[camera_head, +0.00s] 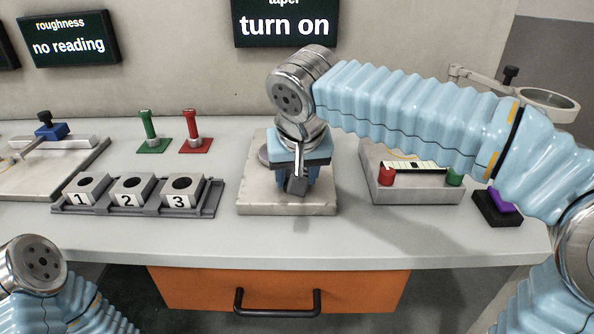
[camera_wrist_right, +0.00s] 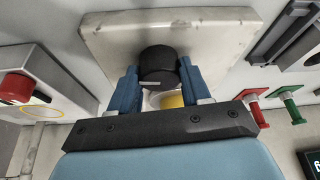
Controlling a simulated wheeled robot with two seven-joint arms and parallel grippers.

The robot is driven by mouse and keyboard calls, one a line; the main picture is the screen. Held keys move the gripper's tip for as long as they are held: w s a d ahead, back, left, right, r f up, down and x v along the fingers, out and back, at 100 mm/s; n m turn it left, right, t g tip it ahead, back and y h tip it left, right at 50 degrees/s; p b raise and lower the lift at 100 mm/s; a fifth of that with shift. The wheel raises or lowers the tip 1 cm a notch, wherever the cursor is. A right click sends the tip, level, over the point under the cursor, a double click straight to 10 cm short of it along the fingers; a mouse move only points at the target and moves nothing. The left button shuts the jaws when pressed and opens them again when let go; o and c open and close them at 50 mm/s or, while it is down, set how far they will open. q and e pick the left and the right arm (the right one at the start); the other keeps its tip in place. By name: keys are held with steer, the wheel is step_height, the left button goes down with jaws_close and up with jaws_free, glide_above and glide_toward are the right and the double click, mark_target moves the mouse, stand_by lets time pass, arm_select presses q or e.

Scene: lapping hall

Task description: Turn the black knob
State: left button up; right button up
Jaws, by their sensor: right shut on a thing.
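The black knob (camera_wrist_right: 158,66) stands on a pale stone block (camera_wrist_right: 115,35) in the right wrist view, with a light pointer line on its side. My right gripper (camera_wrist_right: 159,82) has its two blue fingers on either side of the knob and is shut on it. In the head view my right gripper (camera_head: 297,180) points down over the same stone block (camera_head: 260,208) and hides most of the knob. The upper screen (camera_head: 284,23) reads "turn on". My left gripper is out of view; only part of that arm shows at the lower left.
A rack (camera_head: 137,208) with blocks numbered 1 to 3 stands left of the stone block. Green (camera_head: 149,138) and red (camera_head: 192,138) plug gauges stand behind it. A grey box (camera_head: 418,192) with red and green knobs is at right, beside a purple button (camera_head: 499,203).

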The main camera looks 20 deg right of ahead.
steer(key=m, duration=0.2)
steer(key=m+h, duration=0.1)
steer(key=m, duration=0.1)
steer(key=shift+a+m+g+h, duration=0.15)
steer(key=shift+m+g+h, duration=0.15)
steer(key=m, duration=0.2)
steer(key=m+g+h, duration=0.1)
steer(key=m, duration=0.1)
steer(key=shift+w+a+m, duration=0.1)
steer(key=shift+w+m, duration=0.05)
steer(key=shift+m, duration=0.15)
steer(key=m+g+h, duration=0.1)
steer(key=m, duration=0.3)
steer(key=shift+w+g, duration=0.1)
steer(key=shift+g, duration=0.3)
steer(key=m+g, duration=0.1)
steer(key=m, duration=0.4)
steer(key=shift+w+g, duration=0.1)
steer(key=shift+g, duration=0.3)
steer(key=shift+m, duration=0.3)
steer(key=o, duration=1)
steer(key=shift+o, duration=0.3)
